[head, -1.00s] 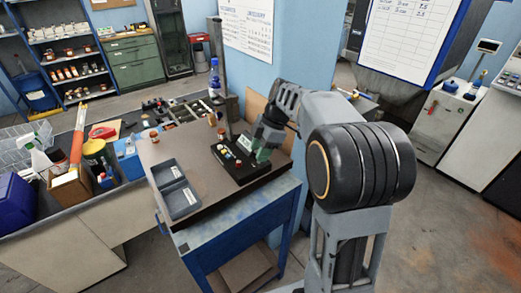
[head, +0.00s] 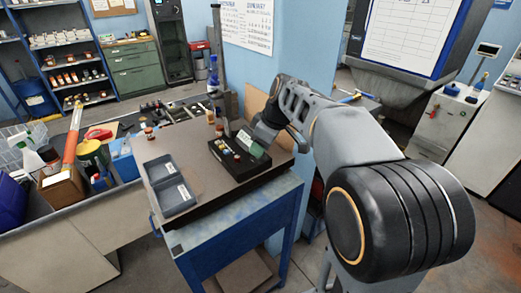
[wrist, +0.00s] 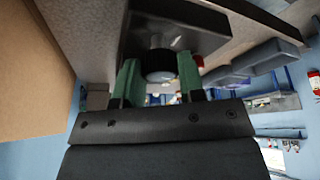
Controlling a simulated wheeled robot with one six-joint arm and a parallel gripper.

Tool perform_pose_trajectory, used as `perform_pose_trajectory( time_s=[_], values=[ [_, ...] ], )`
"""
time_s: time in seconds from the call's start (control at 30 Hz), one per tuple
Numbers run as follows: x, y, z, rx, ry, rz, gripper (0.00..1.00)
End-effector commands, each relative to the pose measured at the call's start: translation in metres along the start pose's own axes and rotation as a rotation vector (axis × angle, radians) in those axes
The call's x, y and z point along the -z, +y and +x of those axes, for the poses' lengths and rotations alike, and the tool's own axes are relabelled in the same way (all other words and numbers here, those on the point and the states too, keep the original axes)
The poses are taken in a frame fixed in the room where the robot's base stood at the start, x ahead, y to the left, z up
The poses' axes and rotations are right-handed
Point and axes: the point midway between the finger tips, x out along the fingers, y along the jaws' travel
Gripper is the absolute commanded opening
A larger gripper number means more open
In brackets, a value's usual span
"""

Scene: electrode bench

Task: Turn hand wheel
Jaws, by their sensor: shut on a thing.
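A black control box (head: 232,168) with several small coloured knobs sits on the brown top of a blue bench in the head view. My gripper (head: 250,145), with green fingers, is at the box's back right side. The wrist view shows the two green fingers (wrist: 159,78) on either side of a round black knob (wrist: 160,64) with a pale face, which I take as the hand wheel. My gripper is shut on it. A metal shaft shows behind the knob. In the head view the gripper covers the hand wheel, so its turn angle cannot be read.
Two grey trays (head: 171,186) lie on the bench left of the box. A small brown bottle (head: 149,133) stands behind them. A blue wall column (head: 262,60) rises close behind the bench. A cluttered worktop with a spray bottle and an orange tool is at left.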

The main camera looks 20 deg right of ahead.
Motion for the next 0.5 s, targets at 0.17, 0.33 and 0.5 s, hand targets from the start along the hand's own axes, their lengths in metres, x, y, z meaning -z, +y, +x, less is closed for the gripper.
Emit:
perform_pose_trajectory(
  time_s=[0.17, 0.33, 0.5],
  values=[
    [-0.0002, -0.0015, 0.0012, -0.066, 0.001, 0.15, 0.13],
    [0.0005, -0.0027, 0.0008, -0.127, 0.001, 0.298, 0.13],
    [0.0012, -0.0036, 0.0004, -0.188, 0.001, 0.447, 0.13]
  ],
)
